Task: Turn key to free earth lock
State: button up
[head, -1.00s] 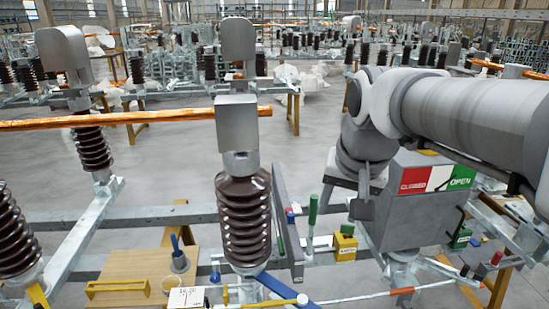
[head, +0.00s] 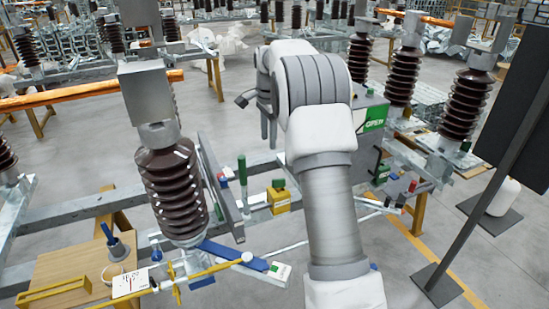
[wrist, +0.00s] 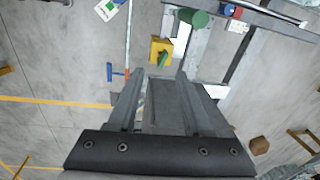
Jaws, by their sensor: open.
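A yellow lock box (head: 281,203) with a green key-like top (head: 278,184) sits on the grey steel frame, right of the brown insulator. In the wrist view the yellow box (wrist: 155,47) lies ahead of the fingertips, with its green piece (wrist: 165,59) on its lower right side. My gripper (wrist: 160,80) is open and empty, its two fingers pointing toward the box and apart from it. In the head view my arm stands in front of the grey mechanism box, and the fingertips are hard to make out. Whether the green piece is turned cannot be told.
A green handle (head: 242,168) stands upright left of the yellow box; its round end (wrist: 195,18) shows in the wrist view. The brown insulator (head: 170,190) and a wooden board (head: 75,265) are at left. A dark panel (head: 520,110) stands at right.

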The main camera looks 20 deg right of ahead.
aim_at(279, 179)
jog(key=w+d+f+m, duration=0.1)
jog(key=f, duration=0.3)
jog(key=w+d+f+m, duration=0.1)
jog(key=d+f+m, duration=0.1)
jog(key=f, duration=0.2)
jog(key=w+d+f+m+g, duration=0.1)
jog(key=w+d+f, duration=0.1)
jog(key=f, duration=0.2)
jog(key=shift+d+f, duration=0.1)
jog(key=shift+f, duration=0.1)
jog(key=shift+m, duration=0.3)
notch_tip(279, 179, down, 11)
jog(key=b, duration=0.3)
jog(key=shift+r, duration=0.15)
grip_shut()
dwell(0.6)
